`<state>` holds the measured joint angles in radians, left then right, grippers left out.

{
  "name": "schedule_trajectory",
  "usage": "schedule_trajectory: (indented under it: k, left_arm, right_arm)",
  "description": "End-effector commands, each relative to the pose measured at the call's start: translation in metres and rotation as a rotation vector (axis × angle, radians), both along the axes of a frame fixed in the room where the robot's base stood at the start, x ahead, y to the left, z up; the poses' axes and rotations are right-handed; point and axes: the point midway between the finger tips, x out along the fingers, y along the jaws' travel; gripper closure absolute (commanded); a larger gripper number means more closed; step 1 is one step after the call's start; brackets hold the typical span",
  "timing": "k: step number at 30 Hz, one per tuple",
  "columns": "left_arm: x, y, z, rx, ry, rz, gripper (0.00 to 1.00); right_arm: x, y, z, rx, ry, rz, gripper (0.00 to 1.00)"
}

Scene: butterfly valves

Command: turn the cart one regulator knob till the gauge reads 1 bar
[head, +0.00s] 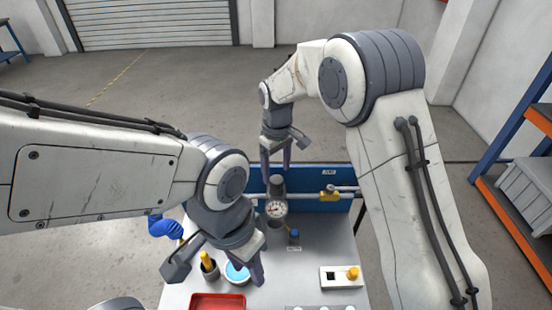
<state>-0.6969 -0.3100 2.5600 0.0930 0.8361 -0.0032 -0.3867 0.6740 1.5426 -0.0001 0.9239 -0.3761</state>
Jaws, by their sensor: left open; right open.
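The cart (181,287) has a grey top and a blue back panel (315,206). A regulator with a dark knob (277,182) stands at the panel, with a round white gauge (277,209) below the knob. The gauge reading is too small to tell. My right gripper (275,171) is open, fingers pointing down, just above or around the knob; I cannot tell whether it touches. My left gripper (257,276) is open and empty over the front part of the cart, beside a blue-and-white round dish (237,272).
A pipe with a yellow-handled valve (329,194) runs right of the gauge. Shelving (520,170) stands at right.

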Motion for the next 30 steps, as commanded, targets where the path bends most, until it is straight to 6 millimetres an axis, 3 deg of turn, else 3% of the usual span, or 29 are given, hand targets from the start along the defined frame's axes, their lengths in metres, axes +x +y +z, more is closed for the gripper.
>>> schedule_trajectory:
  k: [6, 12, 27, 30]
  left_arm:
    - [0.0, 0.0, -0.017, 0.0, 0.0, 0.003, 0.57]
    - [0.0, 0.0, -0.02, 0.0, 0.0, 0.004, 0.57]
    - [0.0, 0.0, -0.02, 0.0, 0.0, 0.004, 0.57]
    - [0.0, 0.0, -0.023, 0.0, 0.0, 0.004, 0.57]
  right_arm:
    - [0.001, 0.0, 0.042, 0.003, -0.006, 0.0, 0.19]
    - [0.001, 0.0, 0.065, 0.001, -0.002, 0.0, 0.19]
    - [0.0, 0.0, 0.07, 0.0, 0.0, 0.0, 0.19]
    - [-0.008, 0.002, 0.071, 0.003, -0.002, -0.001, 0.19]
